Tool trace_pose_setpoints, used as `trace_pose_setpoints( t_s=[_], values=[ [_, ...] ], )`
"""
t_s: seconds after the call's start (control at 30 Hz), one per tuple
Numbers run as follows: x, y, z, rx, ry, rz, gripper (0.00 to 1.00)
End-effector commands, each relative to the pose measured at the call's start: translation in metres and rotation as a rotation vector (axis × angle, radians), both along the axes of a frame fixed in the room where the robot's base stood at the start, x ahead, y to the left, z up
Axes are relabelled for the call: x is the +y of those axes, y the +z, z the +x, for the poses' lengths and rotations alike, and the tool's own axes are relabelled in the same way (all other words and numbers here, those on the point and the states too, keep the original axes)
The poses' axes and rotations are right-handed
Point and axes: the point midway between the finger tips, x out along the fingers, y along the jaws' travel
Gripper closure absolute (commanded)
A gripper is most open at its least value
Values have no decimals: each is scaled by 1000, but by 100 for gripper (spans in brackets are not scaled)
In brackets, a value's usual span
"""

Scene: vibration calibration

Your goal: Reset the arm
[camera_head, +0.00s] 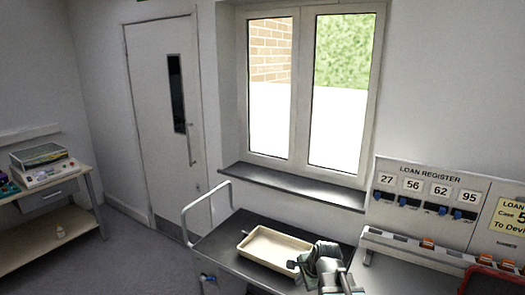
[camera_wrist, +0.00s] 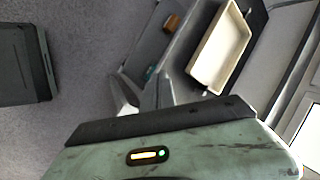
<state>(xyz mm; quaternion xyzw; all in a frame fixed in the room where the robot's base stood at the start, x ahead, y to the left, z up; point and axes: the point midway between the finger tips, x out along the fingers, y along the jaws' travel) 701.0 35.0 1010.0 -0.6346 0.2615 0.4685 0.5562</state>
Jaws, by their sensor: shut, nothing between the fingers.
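My arm rises at the lower right of the head view, and my gripper (camera_head: 318,262) is by the right end of the cream tray (camera_head: 262,262). I cannot tell whether it touches the tray. In the wrist view the grey fingers of my gripper (camera_wrist: 148,97) show beyond its green body, with nothing held between them. The cream tray is also in the wrist view (camera_wrist: 204,80), beyond the fingers, and looks empty.
The tray lies on a dark-topped cart (camera_head: 222,245) with a metal rail handle, below the window. A LOAN REGISTER board (camera_head: 425,190) and a rack (camera_head: 440,250) stand at right. A bench with a device (camera_head: 45,168) is at far left. Floor between is clear.

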Motion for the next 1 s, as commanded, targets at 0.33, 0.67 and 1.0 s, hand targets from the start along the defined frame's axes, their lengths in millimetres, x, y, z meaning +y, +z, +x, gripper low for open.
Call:
trace_pose_setpoints(
  t_s=[0.33, 0.67, 1.0],
  values=[
    [-33, -28, -124, 271, 1111, -439, 100],
    [-33, -28, -128, 257, 1256, -452, 100],
    [-33, -28, -127, 255, 1252, -452, 100]
  ],
)
